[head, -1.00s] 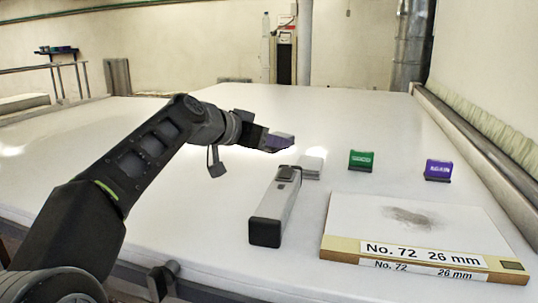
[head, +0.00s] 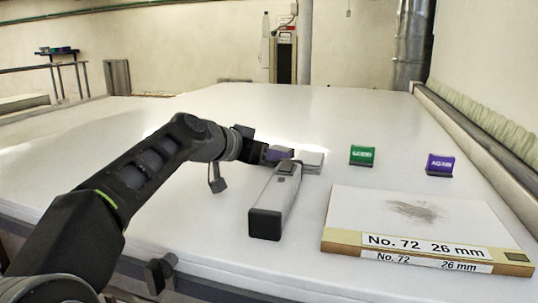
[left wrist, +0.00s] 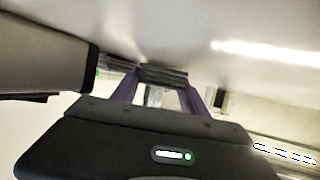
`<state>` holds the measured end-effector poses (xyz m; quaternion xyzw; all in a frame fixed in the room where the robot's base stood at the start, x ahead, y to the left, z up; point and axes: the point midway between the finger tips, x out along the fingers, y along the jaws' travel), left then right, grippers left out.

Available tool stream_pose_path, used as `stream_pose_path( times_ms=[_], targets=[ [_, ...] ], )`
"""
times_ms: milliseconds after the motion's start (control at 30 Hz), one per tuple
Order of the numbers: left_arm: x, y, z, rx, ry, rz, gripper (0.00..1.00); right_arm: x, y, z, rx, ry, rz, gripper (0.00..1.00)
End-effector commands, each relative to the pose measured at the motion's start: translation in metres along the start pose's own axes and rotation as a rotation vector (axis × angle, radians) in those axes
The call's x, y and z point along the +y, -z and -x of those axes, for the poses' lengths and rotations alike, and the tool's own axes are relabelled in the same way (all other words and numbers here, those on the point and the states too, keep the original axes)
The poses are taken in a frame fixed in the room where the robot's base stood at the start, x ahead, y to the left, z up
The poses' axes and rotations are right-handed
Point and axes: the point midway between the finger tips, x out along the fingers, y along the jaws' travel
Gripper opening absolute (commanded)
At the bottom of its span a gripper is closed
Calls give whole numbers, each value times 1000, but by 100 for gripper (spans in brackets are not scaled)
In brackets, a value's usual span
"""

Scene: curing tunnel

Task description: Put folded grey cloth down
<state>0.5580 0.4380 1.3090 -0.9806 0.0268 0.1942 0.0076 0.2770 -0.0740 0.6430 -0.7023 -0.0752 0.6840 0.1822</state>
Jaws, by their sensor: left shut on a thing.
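My left gripper (head: 278,154) is low over the white table, just left of a pale grey block (head: 312,160) and behind the grey handheld device. In the left wrist view its purple fingers (left wrist: 156,92) are closed on the folded grey cloth (left wrist: 162,74), seen as a dark layered edge. In the head view the cloth is mostly hidden by the gripper. I cannot tell whether the cloth touches the table. My right gripper is not in view.
The grey device with a black end (head: 275,203) lies in front of the gripper. A green "GOOD" block (head: 361,156) and a purple "AGAIN" block (head: 440,165) stand to the right. A board labelled "No. 72 26 mm" (head: 425,242) lies front right. The table behind is clear.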

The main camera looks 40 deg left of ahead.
Motion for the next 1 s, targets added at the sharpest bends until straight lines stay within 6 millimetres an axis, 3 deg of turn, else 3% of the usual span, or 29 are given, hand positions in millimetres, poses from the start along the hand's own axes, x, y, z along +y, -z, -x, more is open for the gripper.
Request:
stream_pose_path(
  times_ms=[100,133,367,733,933,1000],
  targets=[
    [0,-3,-1,-5,-2,2,7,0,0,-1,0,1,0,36],
    [0,-4,-2,-6,-2,3,53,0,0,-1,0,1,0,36],
    [0,-5,-2,-9,-3,4,72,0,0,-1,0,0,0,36],
    [0,-4,-2,-12,-5,5,74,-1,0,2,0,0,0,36],
    [0,12,5,-10,-3,4,74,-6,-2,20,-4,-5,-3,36],
    [0,5,17,-5,-1,1,74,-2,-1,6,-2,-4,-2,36]
  ],
)
